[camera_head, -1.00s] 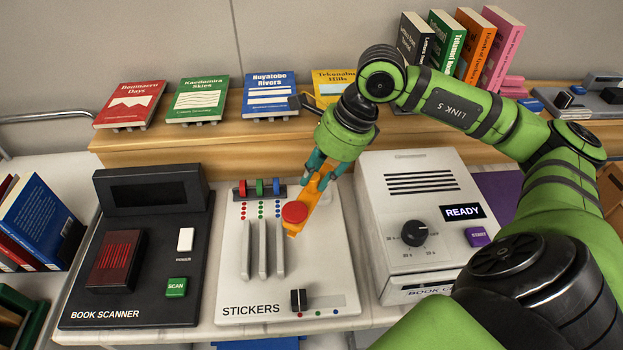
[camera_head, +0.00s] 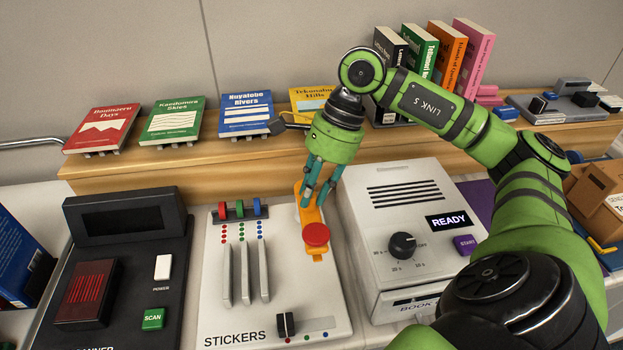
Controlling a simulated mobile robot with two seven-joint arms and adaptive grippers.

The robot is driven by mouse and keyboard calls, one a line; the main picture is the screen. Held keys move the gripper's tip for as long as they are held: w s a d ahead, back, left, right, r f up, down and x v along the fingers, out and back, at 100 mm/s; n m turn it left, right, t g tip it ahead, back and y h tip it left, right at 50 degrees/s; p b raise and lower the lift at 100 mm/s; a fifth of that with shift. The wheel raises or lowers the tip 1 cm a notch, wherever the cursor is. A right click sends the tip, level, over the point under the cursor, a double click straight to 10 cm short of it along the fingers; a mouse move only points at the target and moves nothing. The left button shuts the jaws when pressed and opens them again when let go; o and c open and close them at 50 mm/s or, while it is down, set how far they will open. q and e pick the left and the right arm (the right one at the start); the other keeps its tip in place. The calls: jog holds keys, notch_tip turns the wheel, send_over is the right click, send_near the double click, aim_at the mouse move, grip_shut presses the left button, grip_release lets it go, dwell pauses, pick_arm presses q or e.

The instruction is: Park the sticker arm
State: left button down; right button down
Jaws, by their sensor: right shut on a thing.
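The sticker arm (camera_head: 311,213) is an orange lever with a round red knob (camera_head: 316,234) at its near end. It lies along the right side of the white sticker machine (camera_head: 217,311), pointing almost straight toward me. My right gripper (camera_head: 318,201) comes down from above and is shut on the orange sticker arm, behind the red knob. The fingers partly hide the lever's middle. My left gripper is not in view.
The black book scanner (camera_head: 128,250) stands left of the sticker machine. A white machine with a READY display (camera_head: 448,221) stands close on the right. Several books, such as the blue one (camera_head: 246,113), stand on the wooden shelf (camera_head: 150,165) behind.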

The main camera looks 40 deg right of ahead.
dwell(0.3)
jog(key=c, duration=1)
grip_release()
jog(key=shift+c, duration=0.2)
jog(key=v, duration=1.2)
